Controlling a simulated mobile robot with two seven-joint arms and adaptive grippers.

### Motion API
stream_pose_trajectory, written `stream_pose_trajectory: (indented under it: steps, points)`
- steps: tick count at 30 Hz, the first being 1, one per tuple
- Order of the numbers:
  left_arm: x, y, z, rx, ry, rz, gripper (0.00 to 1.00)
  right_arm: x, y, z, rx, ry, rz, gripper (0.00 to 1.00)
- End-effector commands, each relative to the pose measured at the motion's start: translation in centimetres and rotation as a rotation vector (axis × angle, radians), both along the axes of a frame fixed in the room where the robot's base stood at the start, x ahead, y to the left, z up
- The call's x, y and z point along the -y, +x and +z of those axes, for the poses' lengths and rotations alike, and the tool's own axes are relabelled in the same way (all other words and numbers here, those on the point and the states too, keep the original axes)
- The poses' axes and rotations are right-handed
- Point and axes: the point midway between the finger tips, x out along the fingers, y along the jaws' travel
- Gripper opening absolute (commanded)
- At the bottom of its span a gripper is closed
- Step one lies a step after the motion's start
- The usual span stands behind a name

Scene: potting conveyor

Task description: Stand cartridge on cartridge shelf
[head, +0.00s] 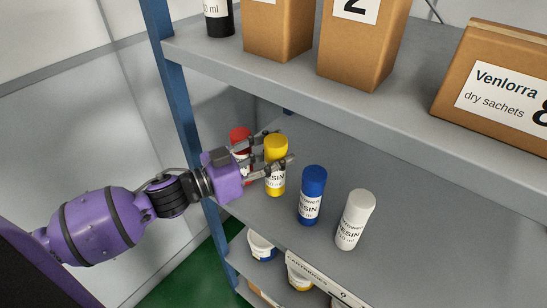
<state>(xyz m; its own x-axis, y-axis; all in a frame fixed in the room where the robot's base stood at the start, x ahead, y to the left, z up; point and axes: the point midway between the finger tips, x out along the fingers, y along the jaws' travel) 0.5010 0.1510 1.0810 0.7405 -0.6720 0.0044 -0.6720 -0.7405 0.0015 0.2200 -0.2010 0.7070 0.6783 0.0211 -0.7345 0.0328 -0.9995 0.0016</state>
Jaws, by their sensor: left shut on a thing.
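My left gripper (284,146) reaches in from the left and is shut on a yellow cartridge (276,184), one finger on each side of its upper part. The yellow cartridge is upright on or just above the cartridge shelf (420,230); I cannot tell whether its base touches. A red cartridge (240,134) stands behind the gripper at the left, partly hidden by the fingers. A blue cartridge (313,184) and a white cartridge (356,212) stand upright to the right of the yellow one, in a row. My right gripper is not in view.
An upper shelf (400,128) overhangs the back, with cardboard boxes (365,50) and a dark bottle (219,22). A blue post (178,100) stands at the left. White tubs (262,246) sit on a lower shelf. The cartridge shelf is clear right of the white cartridge.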

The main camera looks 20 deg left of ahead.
Motion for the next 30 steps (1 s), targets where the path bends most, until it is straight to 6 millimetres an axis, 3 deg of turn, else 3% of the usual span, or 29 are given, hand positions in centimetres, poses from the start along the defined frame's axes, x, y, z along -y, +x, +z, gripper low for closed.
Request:
stream_pose_trajectory:
  steps: [1,4,10,16,17,21,30]
  points:
    - [0.3,-0.1,-2.1,-0.016,-0.001,-0.002,0.0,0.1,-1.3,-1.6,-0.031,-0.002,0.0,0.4]
    - [0.6,-0.2,-3.7,-0.017,-0.002,-0.004,0.0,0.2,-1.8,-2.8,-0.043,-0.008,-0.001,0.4]
    - [0.7,-0.1,-3.2,-0.003,0.001,-0.005,0.0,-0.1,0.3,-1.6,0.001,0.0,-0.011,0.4]
    - [0.7,-0.1,-3.5,-0.002,0.001,-0.005,0.0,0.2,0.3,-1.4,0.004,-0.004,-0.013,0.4]
    - [0.7,-0.1,-3.6,-0.004,0.001,-0.004,0.39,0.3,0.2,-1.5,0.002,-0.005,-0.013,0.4]
    - [0.7,-0.1,-3.5,-0.004,0.002,-0.004,0.57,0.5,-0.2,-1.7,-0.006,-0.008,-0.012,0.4]
    - [0.7,-0.1,-3.4,-0.003,0.001,-0.004,0.57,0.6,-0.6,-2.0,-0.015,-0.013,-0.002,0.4]
